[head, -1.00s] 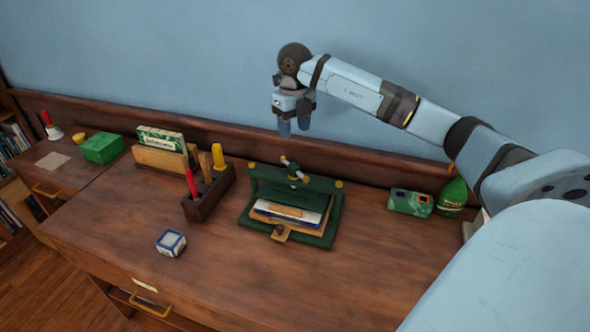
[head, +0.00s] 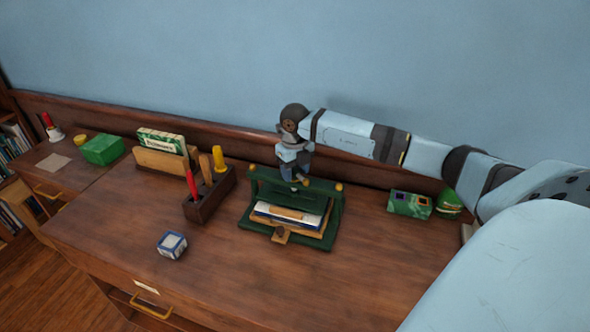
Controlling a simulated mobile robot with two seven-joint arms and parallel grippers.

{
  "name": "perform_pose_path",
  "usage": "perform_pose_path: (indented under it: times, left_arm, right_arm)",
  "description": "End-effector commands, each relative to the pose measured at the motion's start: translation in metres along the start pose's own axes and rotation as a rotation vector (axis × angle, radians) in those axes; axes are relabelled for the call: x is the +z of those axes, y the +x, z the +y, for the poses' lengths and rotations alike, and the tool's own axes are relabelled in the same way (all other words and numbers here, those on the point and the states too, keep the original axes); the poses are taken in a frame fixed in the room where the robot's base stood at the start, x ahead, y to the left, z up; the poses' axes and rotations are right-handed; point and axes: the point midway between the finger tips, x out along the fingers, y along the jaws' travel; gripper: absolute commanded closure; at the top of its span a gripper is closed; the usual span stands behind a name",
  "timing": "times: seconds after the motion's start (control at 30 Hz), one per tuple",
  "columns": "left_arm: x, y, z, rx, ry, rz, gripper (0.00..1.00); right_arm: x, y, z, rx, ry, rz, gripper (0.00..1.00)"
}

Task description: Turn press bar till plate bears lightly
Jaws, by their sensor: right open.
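The green book press (head: 325,236) stands on the desk, with a small stack of books or boards (head: 290,214) inside it. The press bar on top is mostly hidden behind my right gripper; a pale end of it (head: 304,181) shows. My right gripper (head: 294,175) points down directly over the bar, its fingers at the bar's height. It is open; whether the fingers touch the bar cannot be told. The gap between plate and stack is too small to judge. My left gripper is out of view.
A dark wood tool holder (head: 198,208) with red and yellow handles stands left of the press. A blue-and-white cube (head: 171,244) lies in front. A green box (head: 409,204) and green bottle (head: 449,203) stand at right.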

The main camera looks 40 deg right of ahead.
Motion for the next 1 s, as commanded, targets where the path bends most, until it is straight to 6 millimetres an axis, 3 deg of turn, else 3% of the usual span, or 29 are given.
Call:
perform_pose_path:
  times: [0.2,0.4,0.73,1.0]
  left_arm:
    - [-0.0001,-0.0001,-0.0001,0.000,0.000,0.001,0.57]
    - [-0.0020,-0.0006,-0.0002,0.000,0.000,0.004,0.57]
    - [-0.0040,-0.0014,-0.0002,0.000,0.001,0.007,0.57]
    - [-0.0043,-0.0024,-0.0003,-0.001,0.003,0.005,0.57]
  right_arm:
    - [0.0000,0.0002,0.0000,0.000,0.000,0.000,0.53]
    - [0.0000,0.0000,0.0000,0.000,0.000,0.000,0.99]
    - [0.0001,-0.0005,0.0000,0.000,0.032,0.000,1.00]
    - [0.0004,-0.0012,0.0004,0.000,0.185,0.000,1.00]
